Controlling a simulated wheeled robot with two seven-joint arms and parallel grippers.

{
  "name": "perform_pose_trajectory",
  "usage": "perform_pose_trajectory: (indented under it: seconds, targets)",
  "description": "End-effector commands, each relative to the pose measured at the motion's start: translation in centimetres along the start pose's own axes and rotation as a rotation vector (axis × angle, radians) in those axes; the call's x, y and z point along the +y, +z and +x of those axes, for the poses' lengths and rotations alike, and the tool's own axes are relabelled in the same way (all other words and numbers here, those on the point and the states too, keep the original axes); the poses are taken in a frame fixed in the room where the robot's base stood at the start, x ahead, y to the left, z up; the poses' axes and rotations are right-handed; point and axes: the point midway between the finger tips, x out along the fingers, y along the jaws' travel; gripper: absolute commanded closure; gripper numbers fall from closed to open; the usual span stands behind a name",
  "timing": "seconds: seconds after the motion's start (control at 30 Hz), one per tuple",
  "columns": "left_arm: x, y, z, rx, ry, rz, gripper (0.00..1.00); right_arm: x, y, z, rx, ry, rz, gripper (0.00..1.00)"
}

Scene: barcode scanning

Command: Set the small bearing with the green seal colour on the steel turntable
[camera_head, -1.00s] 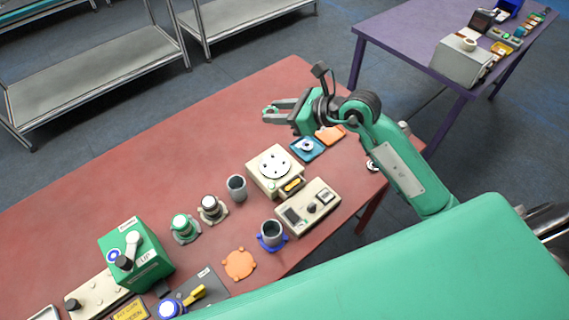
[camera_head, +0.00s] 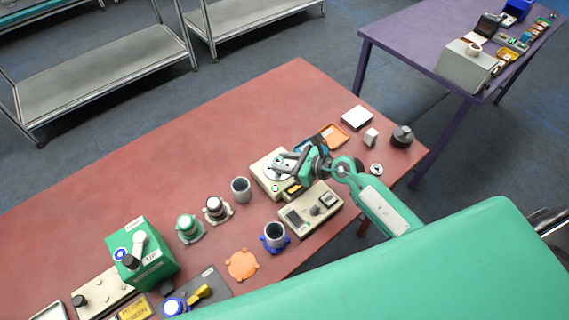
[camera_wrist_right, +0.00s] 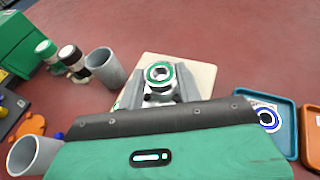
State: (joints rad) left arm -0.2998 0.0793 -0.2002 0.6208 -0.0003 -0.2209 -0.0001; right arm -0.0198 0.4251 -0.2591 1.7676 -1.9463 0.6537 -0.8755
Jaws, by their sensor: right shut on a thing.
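The small bearing with the green seal (camera_wrist_right: 159,73) is between the fingertips of my right gripper (camera_wrist_right: 160,85), which is shut on it. In the head view my right gripper (camera_head: 279,168) is over the steel turntable on its cream base (camera_head: 260,176). The gripper covers part of the disc, and the bearing is hard to make out there. In the right wrist view the cream base (camera_wrist_right: 204,76) shows behind and beneath the fingers. I cannot tell whether the bearing touches the disc. My left gripper is not in view.
A blue-sealed bearing (camera_wrist_right: 267,118) sits in a blue tray (camera_wrist_right: 286,142), beside an orange tray (camera_head: 335,136). A grey cup (camera_head: 241,190) stands left of the turntable; a control box (camera_head: 311,208) stands in front. The red table behind is clear.

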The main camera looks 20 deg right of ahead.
Motion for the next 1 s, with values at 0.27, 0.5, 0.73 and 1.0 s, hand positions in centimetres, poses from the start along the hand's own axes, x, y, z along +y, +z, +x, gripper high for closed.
perform_pose_trajectory:
  seconds: [0.27, 0.5, 0.73, 1.0]
  targets:
    - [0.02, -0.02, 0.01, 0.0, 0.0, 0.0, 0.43, 0.0, -1.03, 0.42, 0.0, 0.0, -0.001, 0.92]
    - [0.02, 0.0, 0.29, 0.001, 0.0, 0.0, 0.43, 0.02, -1.35, 0.55, 0.0, 0.001, -0.001, 0.61]
    - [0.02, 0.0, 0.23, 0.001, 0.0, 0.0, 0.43, 0.02, -1.28, 0.53, 0.0, 0.0, 0.0, 0.43]
    - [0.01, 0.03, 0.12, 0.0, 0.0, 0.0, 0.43, -0.03, -1.09, 0.03, 0.001, -0.001, -0.001, 0.43]
